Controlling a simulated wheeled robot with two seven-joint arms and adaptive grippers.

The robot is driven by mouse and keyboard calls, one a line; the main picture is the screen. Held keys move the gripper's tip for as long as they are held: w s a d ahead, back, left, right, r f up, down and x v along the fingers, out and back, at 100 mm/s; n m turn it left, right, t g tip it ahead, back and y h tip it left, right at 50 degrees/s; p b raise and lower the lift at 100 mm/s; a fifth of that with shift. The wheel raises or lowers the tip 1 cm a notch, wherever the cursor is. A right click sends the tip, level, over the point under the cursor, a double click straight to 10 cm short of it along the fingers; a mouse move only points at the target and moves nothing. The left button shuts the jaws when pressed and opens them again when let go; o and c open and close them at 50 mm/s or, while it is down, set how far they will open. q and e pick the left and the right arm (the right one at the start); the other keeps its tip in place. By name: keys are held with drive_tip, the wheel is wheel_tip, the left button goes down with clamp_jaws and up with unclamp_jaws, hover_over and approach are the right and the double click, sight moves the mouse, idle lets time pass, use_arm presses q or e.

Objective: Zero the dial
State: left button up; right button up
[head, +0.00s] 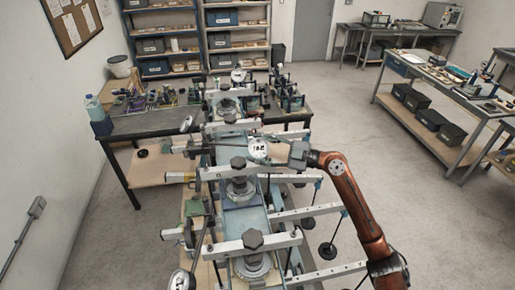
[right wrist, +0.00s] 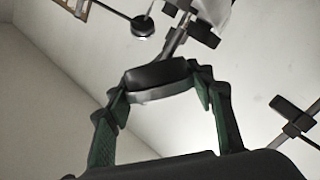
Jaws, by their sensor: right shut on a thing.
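A round dial (head: 259,150) with a white face and dark markings is at the middle of the head view, above the lever frames. My right gripper (head: 276,151) reaches it from the right. In the right wrist view, the right gripper's green-padded fingers (right wrist: 160,82) are shut on the sides of a round dark body with a grey rim (right wrist: 157,76), which looks like this dial. A stem runs up from it. The dial's reading is too small to make out. Other dials show at the lower left (head: 181,280) and upper left (head: 186,124). My left gripper is not in view.
Lever frames with pale beams (head: 250,244), dark knobs (head: 252,239) and hanging black weights (head: 328,250) fill the middle. Open floor (head: 420,220) lies at the right.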

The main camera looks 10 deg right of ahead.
drive_tip(key=shift+f+m+t+b, duration=0.25)
drive_tip(key=shift+m+t+b, duration=0.55)
drive_tip(key=shift+t+b, duration=0.35)
drive_tip(key=shift+r+m+t+b, duration=0.1)
drive_tip(key=shift+m+t+b, duration=0.2)
drive_tip(key=shift+m+t, duration=0.6)
drive_tip(key=shift+r+m+t+h+p, duration=0.2)
drive_tip(key=shift+m+t+h+p, duration=0.25)
drive_tip(key=shift+m+t, duration=0.4)
drive_tip(key=shift+r+m+t+h+p, duration=0.1)
drive_tip(key=shift+m+t+h+p, duration=0.9)
drive_tip(key=shift+m+t, duration=0.45)
drive_tip(key=o, duration=1.2)
